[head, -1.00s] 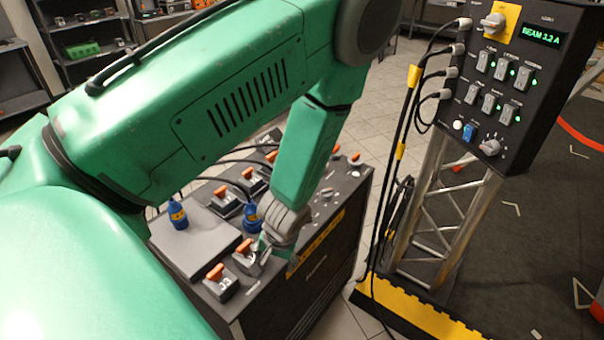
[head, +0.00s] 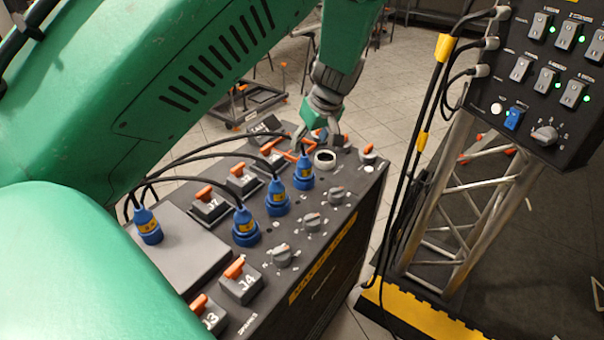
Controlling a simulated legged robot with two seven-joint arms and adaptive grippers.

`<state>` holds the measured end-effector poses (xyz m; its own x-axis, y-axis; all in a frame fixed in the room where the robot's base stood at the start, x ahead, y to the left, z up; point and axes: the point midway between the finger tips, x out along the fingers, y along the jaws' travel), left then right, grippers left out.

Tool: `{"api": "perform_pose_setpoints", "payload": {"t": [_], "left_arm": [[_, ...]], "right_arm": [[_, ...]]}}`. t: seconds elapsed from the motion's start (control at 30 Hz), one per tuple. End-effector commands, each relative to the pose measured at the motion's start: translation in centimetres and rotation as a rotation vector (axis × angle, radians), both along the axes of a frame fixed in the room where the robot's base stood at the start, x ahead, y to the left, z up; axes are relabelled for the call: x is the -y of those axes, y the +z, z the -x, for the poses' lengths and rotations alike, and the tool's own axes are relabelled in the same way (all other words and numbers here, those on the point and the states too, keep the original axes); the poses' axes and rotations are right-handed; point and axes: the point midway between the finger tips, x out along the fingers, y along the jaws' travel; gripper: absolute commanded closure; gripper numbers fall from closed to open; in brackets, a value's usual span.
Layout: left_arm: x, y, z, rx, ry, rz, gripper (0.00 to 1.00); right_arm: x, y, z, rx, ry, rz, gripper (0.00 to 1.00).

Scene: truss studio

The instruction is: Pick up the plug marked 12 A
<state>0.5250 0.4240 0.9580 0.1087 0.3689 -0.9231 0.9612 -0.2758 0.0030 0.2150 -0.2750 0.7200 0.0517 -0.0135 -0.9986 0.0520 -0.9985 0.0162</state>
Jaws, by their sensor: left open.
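Several blue plugs with yellow labels and black cables are on the dark box. One (head: 148,229) stands on the flat grey lid at the left. Three more stand in a row along the box top: a near one (head: 245,228), a middle one (head: 277,199) and a far one (head: 303,173). The labels are too small to read, so I cannot tell which is marked 12 A. My left gripper (head: 317,137) is open, pointing down over the far end of the box, just beyond the far plug. It appears empty. My right gripper is not in view.
The box top (head: 262,318) carries orange-handled grey blocks, one marked J4 (head: 240,280), and several dark knobs (head: 312,222). An empty round socket (head: 325,159) lies near the gripper. A switch panel (head: 545,85) on a metal truss (head: 440,225) stands to the right, with hanging cables.

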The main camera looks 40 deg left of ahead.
Motion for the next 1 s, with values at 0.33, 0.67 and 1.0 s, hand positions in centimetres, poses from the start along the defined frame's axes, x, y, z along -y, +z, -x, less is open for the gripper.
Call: {"api": "perform_pose_setpoints", "payload": {"t": [0.33, 0.67, 1.0], "left_arm": [[-3.0, -5.0, -0.5, -0.001, 0.0, 0.014, 0.43], [-3.7, -8.9, -1.1, -0.003, -0.002, 0.009, 0.43], [-4.0, -9.6, -1.2, -0.001, -0.003, 0.008, 0.43]], "right_arm": [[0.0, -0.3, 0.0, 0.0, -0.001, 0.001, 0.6], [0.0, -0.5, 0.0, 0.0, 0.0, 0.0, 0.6], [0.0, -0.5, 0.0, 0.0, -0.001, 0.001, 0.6]]}}
